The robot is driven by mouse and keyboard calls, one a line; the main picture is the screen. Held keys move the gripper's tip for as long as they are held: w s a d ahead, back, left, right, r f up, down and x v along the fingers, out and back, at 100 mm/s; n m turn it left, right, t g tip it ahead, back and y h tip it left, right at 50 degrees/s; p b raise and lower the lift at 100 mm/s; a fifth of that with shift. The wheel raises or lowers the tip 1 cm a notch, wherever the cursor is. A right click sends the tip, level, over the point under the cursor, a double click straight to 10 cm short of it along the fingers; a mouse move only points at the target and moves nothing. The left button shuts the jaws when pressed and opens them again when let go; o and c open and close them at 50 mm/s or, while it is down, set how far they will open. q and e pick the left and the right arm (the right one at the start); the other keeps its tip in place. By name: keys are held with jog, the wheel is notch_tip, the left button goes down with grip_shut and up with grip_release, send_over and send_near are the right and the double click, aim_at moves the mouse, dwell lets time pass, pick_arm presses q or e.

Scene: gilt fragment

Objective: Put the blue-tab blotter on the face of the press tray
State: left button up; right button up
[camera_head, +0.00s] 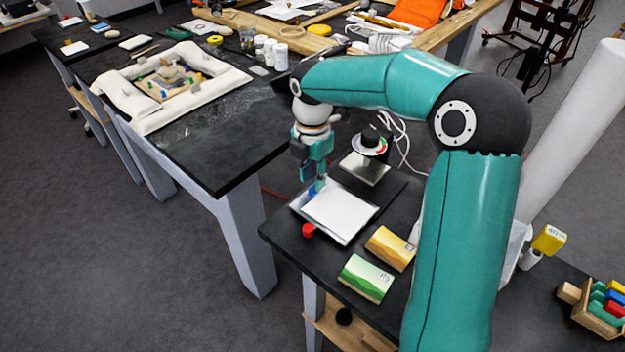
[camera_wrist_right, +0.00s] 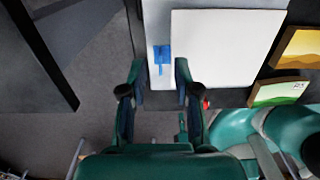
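The white blotter (camera_head: 342,212) lies flat on a shallow pale tray (camera_head: 322,233) on the small dark table. Its blue tab (camera_head: 313,190) is at the sheet's left edge; the tab (camera_wrist_right: 162,56) and sheet (camera_wrist_right: 226,48) also show in the right wrist view. My right gripper (camera_head: 318,176) points down over the tab end of the tray. In the right wrist view this gripper (camera_wrist_right: 160,70) is open, one finger on each side of the tab's line, with nothing visible between the fingertips. I cannot tell its height above the tab. My left gripper is not in view.
A red knob (camera_head: 308,230) stands by the tray's near-left side. A yellow box (camera_head: 389,248) and a green box (camera_head: 366,278) lie in front right. A black device with a metal plate (camera_head: 364,169) stands behind. A larger dark table (camera_head: 215,150) is at left, across a floor gap.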

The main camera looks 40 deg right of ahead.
notch_tip(320, 180, up, 10)
jog(key=p, duration=0.1)
dwell(0.7)
